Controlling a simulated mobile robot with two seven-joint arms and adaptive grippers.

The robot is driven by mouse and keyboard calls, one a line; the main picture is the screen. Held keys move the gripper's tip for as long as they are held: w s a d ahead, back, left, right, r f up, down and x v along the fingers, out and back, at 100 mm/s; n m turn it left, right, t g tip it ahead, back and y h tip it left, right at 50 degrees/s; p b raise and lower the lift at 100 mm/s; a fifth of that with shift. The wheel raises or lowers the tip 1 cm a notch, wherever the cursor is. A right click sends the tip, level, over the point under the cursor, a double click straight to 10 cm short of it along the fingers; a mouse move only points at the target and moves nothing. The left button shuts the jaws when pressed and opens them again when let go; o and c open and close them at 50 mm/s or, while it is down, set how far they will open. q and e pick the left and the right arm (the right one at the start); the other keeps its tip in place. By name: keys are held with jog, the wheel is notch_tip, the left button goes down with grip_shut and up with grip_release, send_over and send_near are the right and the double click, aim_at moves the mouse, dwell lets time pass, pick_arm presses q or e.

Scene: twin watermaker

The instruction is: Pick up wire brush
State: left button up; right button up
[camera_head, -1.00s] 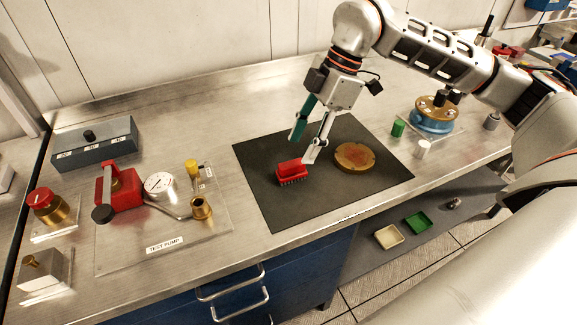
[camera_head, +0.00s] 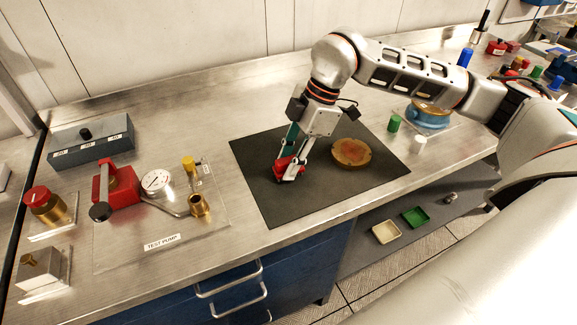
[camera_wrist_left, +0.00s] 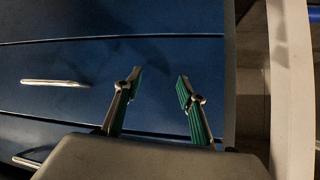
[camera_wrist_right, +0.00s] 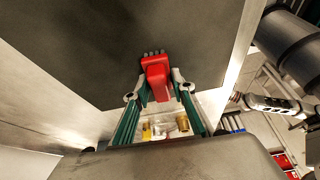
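The wire brush (camera_head: 284,167) has a red body and lies on the dark mat (camera_head: 262,200). In the right wrist view the brush (camera_wrist_right: 157,72) stands between the two fingertips, with its bristles at the far end. My right gripper (camera_head: 291,165) is down at the mat with a finger on each side of the brush; its fingers look closed against the red body. The fingers hide part of the brush in the head view. My left gripper (camera_wrist_left: 160,82) is open and empty in front of blue drawers, and is out of the head view.
A round brown disc (camera_head: 351,153) lies on the mat right of the brush. A test pump board (camera_head: 150,215) with gauge and brass fittings is at left. Green (camera_head: 394,123) and white (camera_head: 419,144) small cylinders stand right of the mat. The mat's front is clear.

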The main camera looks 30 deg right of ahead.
aim_at(288, 159)
jog(key=shift+r, duration=0.1)
notch_tip(288, 159, up, 20)
jog(key=shift+p, duration=0.4)
dwell(0.4)
